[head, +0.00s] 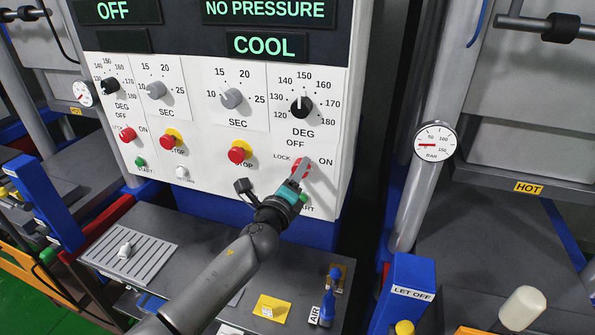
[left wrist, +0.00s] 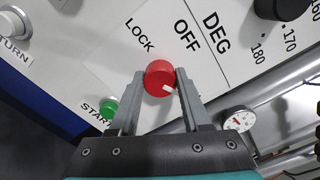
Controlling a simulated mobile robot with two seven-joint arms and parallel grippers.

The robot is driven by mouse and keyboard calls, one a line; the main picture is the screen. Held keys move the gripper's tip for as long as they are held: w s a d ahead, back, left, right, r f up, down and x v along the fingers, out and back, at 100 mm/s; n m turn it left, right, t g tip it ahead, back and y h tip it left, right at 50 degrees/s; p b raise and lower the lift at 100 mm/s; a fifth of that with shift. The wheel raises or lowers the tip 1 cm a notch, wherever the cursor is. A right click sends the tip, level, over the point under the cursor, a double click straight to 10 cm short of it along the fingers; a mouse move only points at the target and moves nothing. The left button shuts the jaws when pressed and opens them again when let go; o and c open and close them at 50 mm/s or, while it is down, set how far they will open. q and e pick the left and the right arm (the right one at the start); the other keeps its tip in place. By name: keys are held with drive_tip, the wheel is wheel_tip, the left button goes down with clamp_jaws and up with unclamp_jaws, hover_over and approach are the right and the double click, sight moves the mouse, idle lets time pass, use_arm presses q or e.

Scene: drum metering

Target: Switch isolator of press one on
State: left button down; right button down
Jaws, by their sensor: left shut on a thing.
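The red isolator knob (head: 307,163) sits low on the right part of the white press panel, with LOCK left of it, OFF above and ON to the right. My left gripper (head: 300,172) reaches it from below and partly covers it. In the left wrist view the fingers (left wrist: 160,78) are shut on either side of the red knob (left wrist: 157,72). A white mark on its face points down and right, away from LOCK. The word ON does not show there. A second red isolator knob (head: 128,134) is at the panel's left. My right gripper is not in view.
A red stop button (head: 239,152) is left of the held knob. A green start button (left wrist: 109,108) is close to a finger. A black dial (head: 302,107) is above. The display reads COOL and NO PRESSURE. A blue handle (head: 328,300) stands on the shelf below.

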use_arm(q)
drive_tip(key=shift+m, duration=0.6)
drive_tip(key=shift+c, duration=1.8)
unclamp_jaws()
drive_tip(key=shift+s, duration=0.1)
drive_tip(key=p+v, duration=0.1)
drive_tip(key=v, duration=1.4)
drive_tip(key=shift+a, duration=0.1)
